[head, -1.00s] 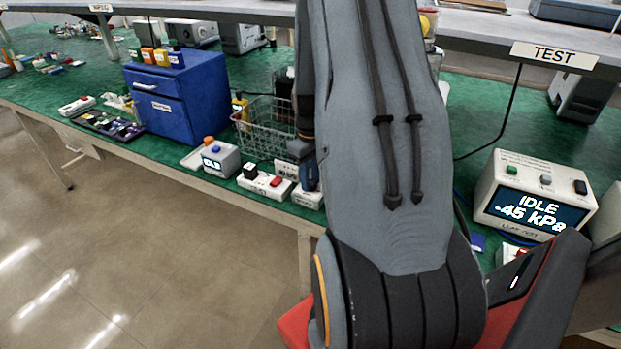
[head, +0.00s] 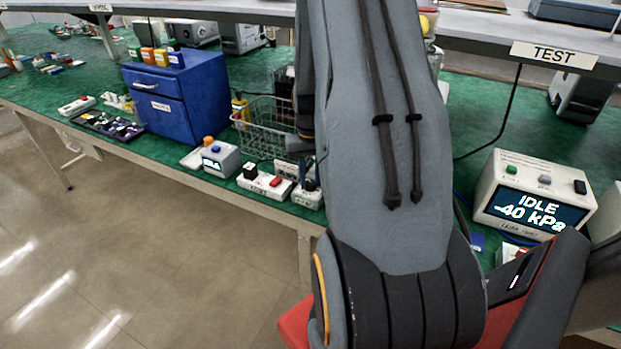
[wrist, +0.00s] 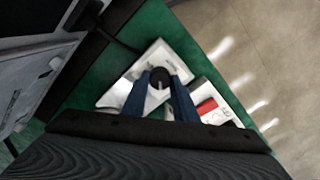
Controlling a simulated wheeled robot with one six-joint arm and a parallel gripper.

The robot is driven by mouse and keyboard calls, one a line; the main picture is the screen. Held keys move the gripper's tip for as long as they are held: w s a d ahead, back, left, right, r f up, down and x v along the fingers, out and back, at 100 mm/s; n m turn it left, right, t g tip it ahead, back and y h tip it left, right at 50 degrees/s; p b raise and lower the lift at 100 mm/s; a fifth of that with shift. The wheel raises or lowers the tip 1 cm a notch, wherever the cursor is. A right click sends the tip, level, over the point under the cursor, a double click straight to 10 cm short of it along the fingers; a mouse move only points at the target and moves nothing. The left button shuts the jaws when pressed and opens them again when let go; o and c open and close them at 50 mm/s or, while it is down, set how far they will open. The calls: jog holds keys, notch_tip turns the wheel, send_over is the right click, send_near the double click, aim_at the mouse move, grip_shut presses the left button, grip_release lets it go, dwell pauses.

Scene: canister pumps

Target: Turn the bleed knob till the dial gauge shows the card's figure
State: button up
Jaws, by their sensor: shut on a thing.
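In the wrist view, the two blue fingers of my gripper (wrist: 160,92) are closed on either side of a round black knob (wrist: 159,77) with a pale mark line. The knob sits on a white box (wrist: 150,60). In the head view, a white box (head: 307,199) shows low beside my arm, which hides most of my gripper. The LEAK TEST box (head: 488,190) at the right has a screen (head: 530,208) reading IDLE and -40 kPa. I make out no round dial gauge and no card with a figure.
A white power strip (head: 264,186) with a red switch lies left of the box. A wire basket (head: 265,128) and a blue drawer cabinet (head: 180,98) stand farther left. A small grey unit (head: 220,158) with a screen is near the bench edge. A shelf (head: 480,28) runs above.

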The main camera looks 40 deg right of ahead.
aim_at(310, 182)
jog(key=shift+m, duration=0.9)
jog(key=o, duration=1.1)
jog(key=shift+c, duration=0.2)
jog(key=shift+r, duration=0.1)
jog(key=shift+r+b, duration=0.95)
jog(key=shift+r, duration=2.9)
